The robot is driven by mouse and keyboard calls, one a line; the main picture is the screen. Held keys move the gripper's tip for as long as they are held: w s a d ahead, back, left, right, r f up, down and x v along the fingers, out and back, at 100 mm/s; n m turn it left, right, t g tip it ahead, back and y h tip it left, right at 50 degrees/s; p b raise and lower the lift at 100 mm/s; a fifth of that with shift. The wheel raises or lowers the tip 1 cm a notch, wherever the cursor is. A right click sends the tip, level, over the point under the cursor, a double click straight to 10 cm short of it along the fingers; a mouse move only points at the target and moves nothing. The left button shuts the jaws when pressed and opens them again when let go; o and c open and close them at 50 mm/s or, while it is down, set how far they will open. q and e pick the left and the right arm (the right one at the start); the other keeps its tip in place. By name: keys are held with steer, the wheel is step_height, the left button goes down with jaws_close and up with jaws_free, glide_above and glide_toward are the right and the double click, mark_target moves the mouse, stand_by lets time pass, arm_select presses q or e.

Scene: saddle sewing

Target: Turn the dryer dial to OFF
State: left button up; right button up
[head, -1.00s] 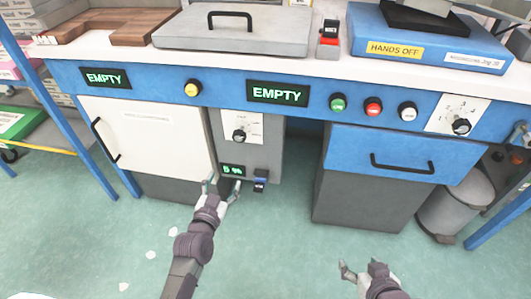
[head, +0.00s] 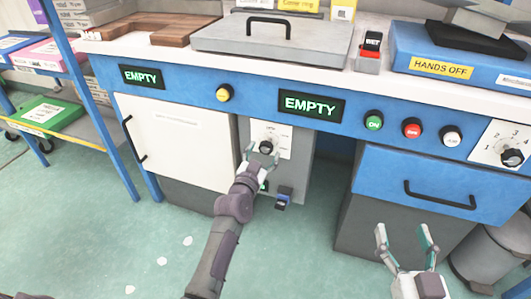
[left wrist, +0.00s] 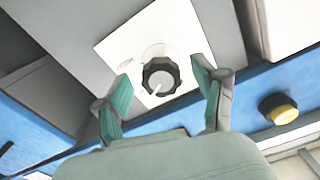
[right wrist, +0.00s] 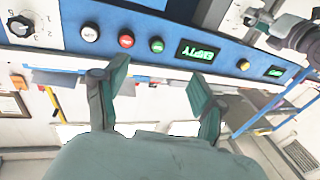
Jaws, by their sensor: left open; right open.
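A black dial (head: 266,146) with a pale pointer sits on a white plate (head: 284,138) on the grey panel under the bench. I take it for the dryer dial; its markings are too small to read. In the left wrist view the dial (left wrist: 160,77) lies between and just beyond the fingertips of my left gripper (left wrist: 160,85), which is open and not visibly touching it. In the head view my left gripper (head: 262,158) is just below the dial.
A second dial (head: 512,157) is at the far right. Green (head: 373,120), red (head: 411,128) and white (head: 450,136) buttons line the blue fascia, with a yellow button (head: 224,92) at left. A white door (head: 180,140) stands left of the dial; a drawer handle (head: 440,196) juts out at right.

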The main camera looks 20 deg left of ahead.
arm_select(q)
steer(key=shift+w, duration=1)
arm_select(e)
steer(key=shift+s+a+r+t+y, duration=0.15)
steer(key=shift+r+t+y, duration=0.15)
steer(key=shift+r+t, duration=0.9)
steer(key=shift+r+g, duration=0.15)
steer(key=shift+g, duration=0.15)
arm_select(q)
steer(key=c, duration=1.2)
